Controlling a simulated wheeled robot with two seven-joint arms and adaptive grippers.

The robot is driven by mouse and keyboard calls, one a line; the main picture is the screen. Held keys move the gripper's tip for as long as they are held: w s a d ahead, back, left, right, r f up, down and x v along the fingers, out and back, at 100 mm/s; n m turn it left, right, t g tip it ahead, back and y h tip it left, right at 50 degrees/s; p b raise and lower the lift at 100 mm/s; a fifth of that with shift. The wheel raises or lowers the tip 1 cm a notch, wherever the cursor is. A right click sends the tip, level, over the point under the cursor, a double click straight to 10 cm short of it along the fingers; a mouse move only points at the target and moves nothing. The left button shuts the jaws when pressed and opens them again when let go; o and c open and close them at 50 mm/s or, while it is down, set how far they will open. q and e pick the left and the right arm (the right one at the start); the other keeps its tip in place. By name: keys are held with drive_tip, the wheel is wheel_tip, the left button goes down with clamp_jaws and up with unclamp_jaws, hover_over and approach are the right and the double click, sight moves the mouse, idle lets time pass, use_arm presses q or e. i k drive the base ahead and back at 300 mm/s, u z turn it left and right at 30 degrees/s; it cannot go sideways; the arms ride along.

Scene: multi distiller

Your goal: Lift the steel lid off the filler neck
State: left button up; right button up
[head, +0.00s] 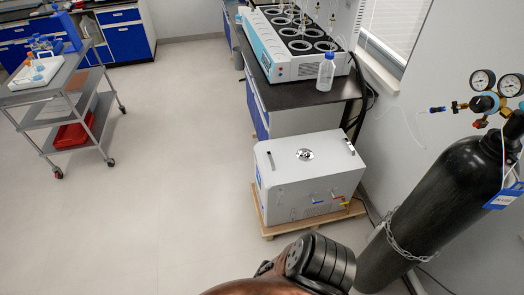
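The steel lid (304,154) is a small, round, shiny disc with a raised middle. It sits on the top face of a white box-shaped unit (308,205), near the middle of that face. The filler neck is hidden under the lid. A bronze and dark part of my arm shows at the bottom centre, in front of the unit and apart from the lid. Neither of my grippers can be made out in the head view.
The white unit stands on a wooden pallet (274,231). A black gas cylinder (440,205) is chained at right. Behind is a dark bench (305,98) with a multi-place heater (300,45) and a bottle (326,72). A cart (82,104) stands left; the floor between is clear.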

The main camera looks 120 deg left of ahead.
sight(303, 154)
drive_tip(key=u, duration=3.75)
drive_tip(key=k, duration=0.5)
drive_tip(key=u, duration=1.25)
drive_tip(key=i, duration=2.65)
drive_tip(key=z, duration=0.85)
drive_tip(key=i, duration=0.95)
drive_tip(key=z, duration=1)
